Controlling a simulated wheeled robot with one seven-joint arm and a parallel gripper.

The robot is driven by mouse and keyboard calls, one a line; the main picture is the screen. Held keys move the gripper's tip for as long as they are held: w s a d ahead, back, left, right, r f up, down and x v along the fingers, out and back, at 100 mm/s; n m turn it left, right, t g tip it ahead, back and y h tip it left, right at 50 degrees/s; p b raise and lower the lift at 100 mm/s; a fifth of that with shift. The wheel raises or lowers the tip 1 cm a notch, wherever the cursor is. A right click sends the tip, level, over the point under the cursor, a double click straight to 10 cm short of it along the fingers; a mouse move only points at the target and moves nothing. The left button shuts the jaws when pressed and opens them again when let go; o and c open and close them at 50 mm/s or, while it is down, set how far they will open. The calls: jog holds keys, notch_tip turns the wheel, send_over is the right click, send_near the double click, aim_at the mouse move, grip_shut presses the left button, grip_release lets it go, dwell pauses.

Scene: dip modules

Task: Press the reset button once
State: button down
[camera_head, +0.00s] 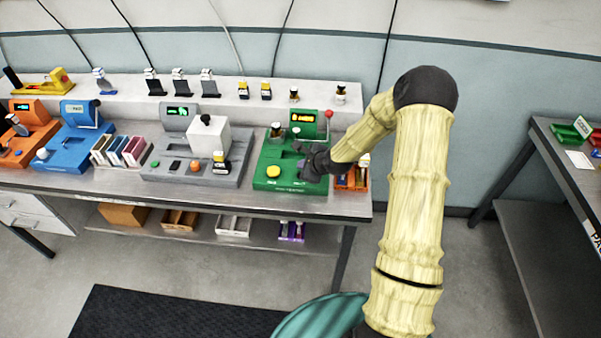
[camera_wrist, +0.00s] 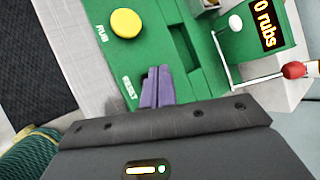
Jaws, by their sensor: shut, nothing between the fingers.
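The green station (camera_head: 262,150) stands at the right end of the bench. In the wrist view its green top (camera_wrist: 75,15) carries a printed RESET label (camera_wrist: 128,88) just left of my fingers. I cannot make out the reset button itself; my fingers cover the area beside the label. My gripper (camera_head: 308,163) is over the right front part of the station. In the wrist view its two purple-grey fingers (camera_wrist: 157,75) are shut together with nothing between them. I cannot tell whether the fingertips touch the panel.
A large yellow button (camera_head: 273,171) labelled RUB sits left of my gripper. The station's display (camera_wrist: 264,22) reads 0 rubs. A red-knobbed lever (camera_wrist: 294,70) stands at its side. A grey station (camera_head: 165,170) is to the left, and an orange tray (camera_head: 350,184) is close on the right.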

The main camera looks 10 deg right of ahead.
notch_tip(320, 180, up, 4)
jog(key=shift+f+p, duration=0.25)
jog(key=shift+p, duration=0.9)
jog(key=s+r+n+g+h, duration=0.1)
jog(key=s+r+n+g, duration=0.1)
jog(key=s+r+n, duration=0.3)
jog(key=s+r+n+g+h, duration=0.1)
jog(key=s+r+n+g, duration=0.1)
jog(key=s+r+n, duration=0.3)
jog(key=s+r+n+g+h, duration=0.1)
jog(key=s+r+n, duration=0.4)
jog(key=s+n, duration=0.7)
jog(key=s, duration=0.6)
jog(key=shift+s+a+g+h, duration=0.3)
jog(key=shift+g+h, duration=0.1)
jog(key=shift+a, duration=0.15)
